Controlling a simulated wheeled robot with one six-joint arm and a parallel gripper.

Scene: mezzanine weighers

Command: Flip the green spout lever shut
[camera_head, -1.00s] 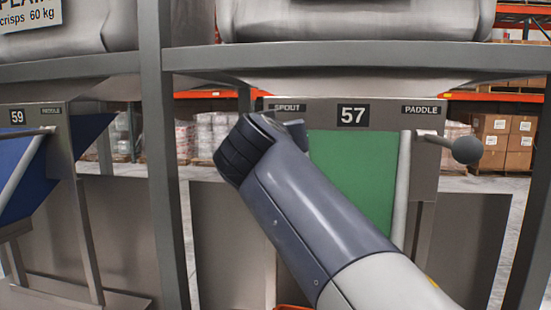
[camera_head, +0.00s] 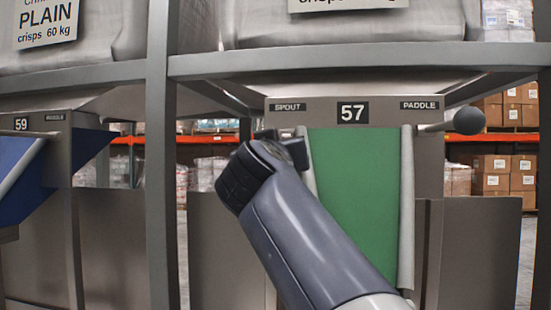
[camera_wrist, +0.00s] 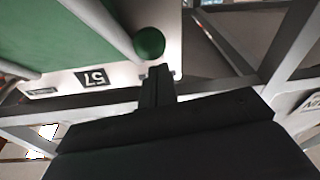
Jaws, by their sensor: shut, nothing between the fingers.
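The green round knob (camera_wrist: 149,43) of the spout lever shows in the wrist view, in front of the grey panel of station 57. My gripper (camera_wrist: 158,70) is shut and empty, its fingertips just below the knob in that picture. I cannot tell whether they touch it. In the head view my arm covers the knob and most of the lever. The "SPOUT" label (camera_head: 287,107) is above my wrist there, at the panel's upper left. The number plate 57 (camera_head: 352,112) sits at top centre.
A grey ball-ended lever (camera_head: 469,120) sticks out at the panel's right, by the "PADDLE" label (camera_head: 419,105). A green sheet (camera_head: 352,180) hangs below the plate. A steel post (camera_head: 160,160) stands left, with station 59 (camera_head: 21,124) beyond. Large bags (camera_head: 110,40) rest on the frame above.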

